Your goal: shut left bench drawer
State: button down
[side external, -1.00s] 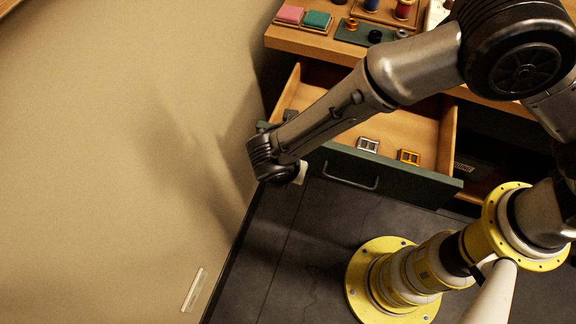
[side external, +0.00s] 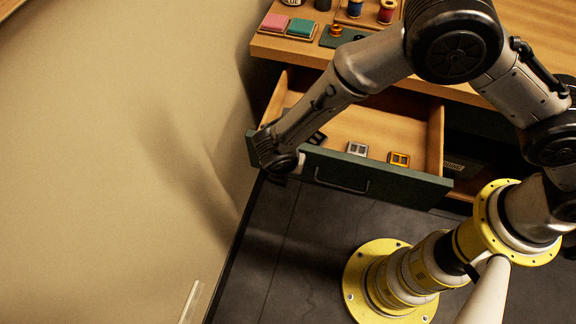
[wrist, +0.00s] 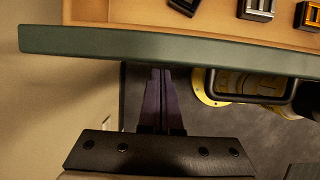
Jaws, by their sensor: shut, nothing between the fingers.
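The left bench drawer (side external: 400,182) stands pulled out, with a dark green front and a wooden inside. Its dark bar handle (side external: 341,182) is on the front and also shows in the wrist view (wrist: 240,96). My gripper (wrist: 160,72) is shut and empty, outside the drawer and left of the handle. Its fingertips point at the green front (wrist: 170,44) and are very close to it; I cannot tell whether they touch. In the side view my wrist covers the drawer's left front corner, and the fingers are mostly hidden.
A silver buckle (side external: 357,148), an orange buckle (side external: 399,159) and a dark one (side external: 317,138) lie in the drawer. Pink (side external: 275,22) and teal (side external: 301,28) pads and thread spools (side external: 387,11) stand on the bench top. A beige wall (side external: 120,150) is close on the left.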

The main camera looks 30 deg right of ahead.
jog(key=w+d, duration=1.9)
jog(key=shift+w+d, duration=0.2)
